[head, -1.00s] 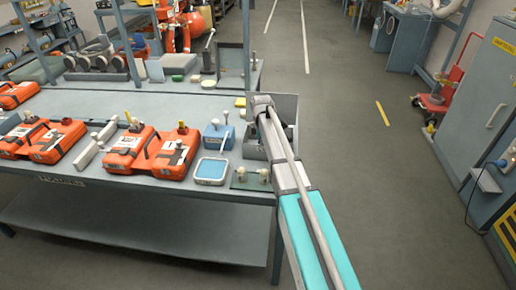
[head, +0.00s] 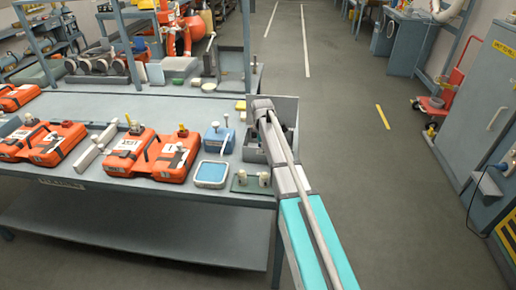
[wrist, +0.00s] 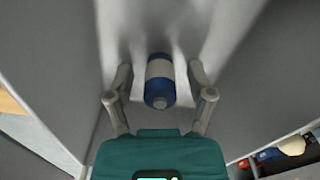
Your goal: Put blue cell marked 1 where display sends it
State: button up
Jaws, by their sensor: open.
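A blue cylindrical cell with a white band (wrist: 160,80) shows in the wrist view, lying or standing on a pale grey surface between grey walls. No number is readable on it. My gripper (wrist: 160,74) is open, with one finger on each side of the cell and gaps left and right. In the head view my arm's end reaches over a grey open box (head: 287,110) at the table's right corner, and the fingers and cell are hidden. A white-framed panel with a blue face (head: 211,174) lies on the table; it may be the display, and no text is readable.
Orange cases (head: 152,153) stand on the grey table (head: 120,193) left of the panel. A blue device with a lever (head: 218,138) and a green plate with pale knobs (head: 252,181) are close to the box. Open floor (head: 370,190) lies right of the table.

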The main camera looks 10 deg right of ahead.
jog(key=shift+r, duration=0.1)
notch_tip(320, 180, up, 12)
jog(key=p, duration=1.2)
dwell(0.8)
jog(key=shift+s, duration=0.2)
jog(key=s+a+m, duration=0.1)
jog(key=s+m, duration=1.6)
jog(key=s, duration=1.2)
jog(key=shift+a, duration=0.2)
